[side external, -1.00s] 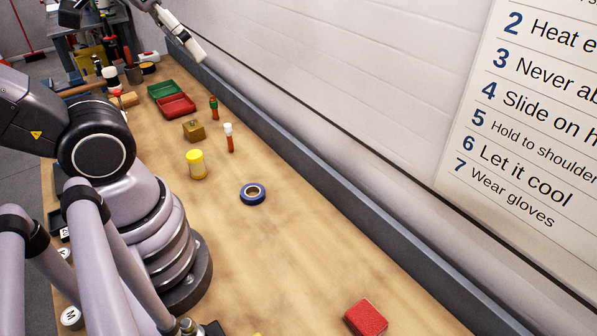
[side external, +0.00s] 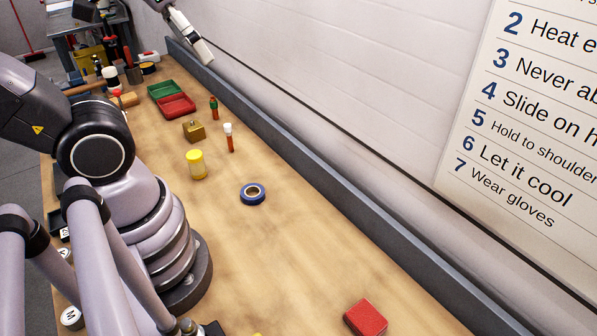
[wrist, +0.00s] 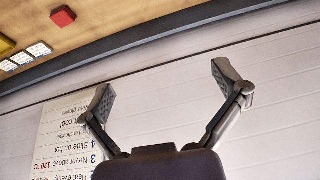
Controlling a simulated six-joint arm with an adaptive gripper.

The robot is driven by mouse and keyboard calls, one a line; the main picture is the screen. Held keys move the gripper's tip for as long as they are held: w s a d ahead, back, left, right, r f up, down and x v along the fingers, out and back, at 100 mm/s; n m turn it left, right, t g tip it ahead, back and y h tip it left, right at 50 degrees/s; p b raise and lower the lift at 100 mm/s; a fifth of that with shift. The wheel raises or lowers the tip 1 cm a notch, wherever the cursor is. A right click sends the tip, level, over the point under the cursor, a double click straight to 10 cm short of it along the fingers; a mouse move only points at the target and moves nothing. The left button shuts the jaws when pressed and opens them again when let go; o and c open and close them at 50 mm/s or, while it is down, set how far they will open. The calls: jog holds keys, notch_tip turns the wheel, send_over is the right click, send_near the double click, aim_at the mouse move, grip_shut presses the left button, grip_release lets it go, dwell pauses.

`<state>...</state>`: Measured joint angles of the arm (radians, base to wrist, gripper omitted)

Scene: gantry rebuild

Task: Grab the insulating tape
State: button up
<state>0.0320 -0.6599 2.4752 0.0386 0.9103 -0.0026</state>
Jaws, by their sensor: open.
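The insulating tape (side external: 253,202) is a blue roll with a pale inner ring. It lies flat on the wooden bench in the side view, apart from other things, and is not in the wrist view. My gripper (wrist: 163,88) is open and empty in the wrist view, its two dark fingers spread wide. It faces the white wall and the bench's back edge, away from the tape. In the side view a pale end part of my arm hangs near the wall at the top, well beyond the tape; its fingers cannot be made out there.
A yellow-capped jar (side external: 196,165), a white-capped orange tool (side external: 229,138) and a brass block (side external: 193,131) stand beyond the tape. Red (side external: 177,106) and green trays lie farther back. A red block (side external: 366,318) lies nearer. The bench around the tape is clear; a grey ledge runs along the wall.

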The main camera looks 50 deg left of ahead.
jog(key=w+d+f+m+g+y, duration=0.2)
jog(key=w+f+m+g+y, duration=0.15)
jog(key=w+f, duration=0.3)
jog(key=w+d+f+m+g+y, duration=0.2)
jog(key=w+f+m+g, duration=0.25)
jog(key=f, duration=0.35)
jog(key=m+t+y, duration=0.3)
jog(key=m+y, duration=0.5)
jog(key=m, duration=0.1)
send_near(257, 196)
jog(key=v, duration=0.3)
jog(key=shift+d+r, duration=0.2)
jog(key=shift+d, duration=0.1)
jog(key=shift+s+a+f, duration=0.1)
jog(key=shift+a+f, duration=0.15)
jog(key=shift+a, duration=0.05)
jog(key=x, duration=0.7)
jog(key=shift+a+f, duration=0.15)
jog(key=shift+a, duration=0.2)
jog(key=shift+x, duration=2.7)
jog(key=c, duration=1.1)
